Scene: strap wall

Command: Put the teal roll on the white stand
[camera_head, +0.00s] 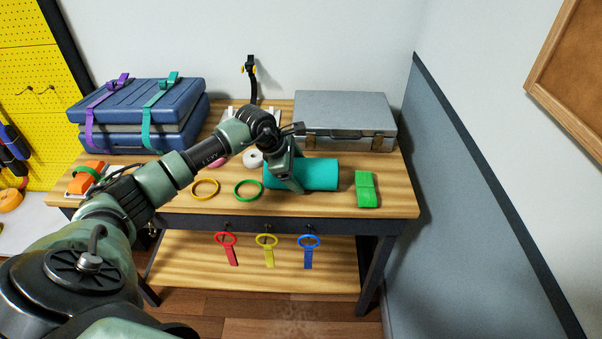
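The teal roll (318,174) lies on its side on the wooden table, near the front middle. My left gripper (290,182) reaches down over the roll's left part, with a finger across its near side. The far finger is hidden, so I cannot tell whether it is shut on the roll or only around it. White parts (230,113) of what looks like the white stand show at the back of the table, mostly hidden behind my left wrist. My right gripper is out of view.
A grey case (345,117) stands behind the roll, and a green block (366,189) lies to its right. Yellow (205,197) and green (262,190) rings lie to its left. Strapped blue cases (140,100) stand at the back left. Coloured ring straps (267,254) hang below the front edge.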

